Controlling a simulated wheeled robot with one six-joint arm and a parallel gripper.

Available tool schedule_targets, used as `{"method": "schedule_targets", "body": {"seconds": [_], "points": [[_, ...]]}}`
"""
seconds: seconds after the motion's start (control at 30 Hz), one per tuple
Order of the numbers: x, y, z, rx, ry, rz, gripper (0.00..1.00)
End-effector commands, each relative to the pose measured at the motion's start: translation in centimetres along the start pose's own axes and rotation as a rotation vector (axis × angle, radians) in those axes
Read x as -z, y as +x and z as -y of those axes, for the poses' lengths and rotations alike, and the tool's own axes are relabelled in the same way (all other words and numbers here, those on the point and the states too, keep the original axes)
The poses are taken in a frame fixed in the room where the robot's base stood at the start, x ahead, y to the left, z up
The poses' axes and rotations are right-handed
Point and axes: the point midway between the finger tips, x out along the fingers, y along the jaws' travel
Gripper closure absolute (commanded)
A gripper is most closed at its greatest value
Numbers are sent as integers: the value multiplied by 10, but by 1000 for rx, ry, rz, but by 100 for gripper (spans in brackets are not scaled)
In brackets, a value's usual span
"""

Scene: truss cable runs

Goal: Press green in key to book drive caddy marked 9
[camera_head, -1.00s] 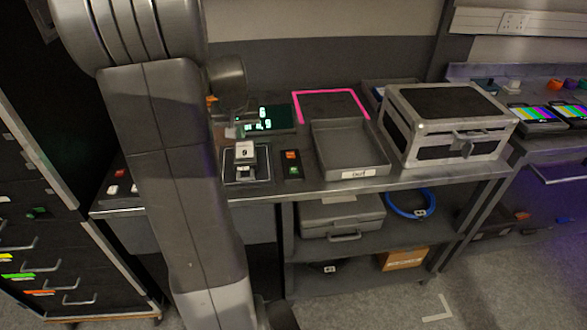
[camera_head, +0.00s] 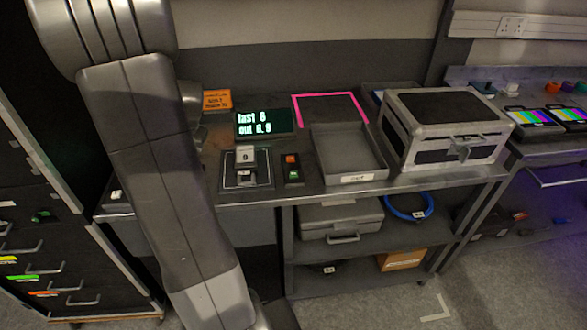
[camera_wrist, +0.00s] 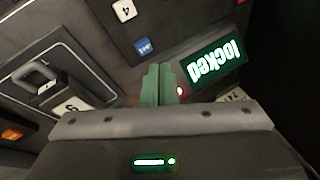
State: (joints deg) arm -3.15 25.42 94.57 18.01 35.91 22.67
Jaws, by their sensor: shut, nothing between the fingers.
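The drive caddy marked 9 (camera_head: 246,157) stands on a white-outlined dark pad on the bench; its 9 label (camera_wrist: 70,106) and handle (camera_wrist: 40,78) show at left in the wrist view. To its right in the head view is a small dark key box with an orange-red key (camera_head: 292,160) and a green key (camera_head: 293,175). An orange key (camera_wrist: 12,133) shows at the wrist view's left edge; no green key shows there.
A green-lit display (camera_head: 264,122) stands behind the caddy, near an orange sign (camera_head: 217,100). A grey tray (camera_head: 350,155) and a black case (camera_head: 445,120) stand to the right. Keys marked 4 (camera_wrist: 124,10) and blue (camera_wrist: 144,46) lie near my gripper.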

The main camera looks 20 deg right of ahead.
Motion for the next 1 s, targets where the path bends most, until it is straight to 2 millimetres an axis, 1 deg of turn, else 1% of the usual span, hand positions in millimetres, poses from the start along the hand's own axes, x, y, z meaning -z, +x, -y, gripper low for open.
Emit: {"method": "schedule_targets", "body": {"seconds": [0.03,0.07,0.1,0.17,0.2,0.27,0.3,0.4,0.5,0.6,0.7,1.0], "points": [[-20,3,33,53,66,37,100],[-33,7,50,83,116,59,100],[-50,12,72,121,188,90,100],[-77,17,103,170,294,141,100],[-95,20,122,196,363,176,100],[-121,23,147,226,465,227,100],[-137,23,162,241,527,259,100],[-172,24,190,262,663,328,100],[-195,24,208,270,758,374,100],[-208,24,216,272,810,399,100],[-211,25,218,272,828,406,100],[-211,25,218,273,827,405,100]]}}
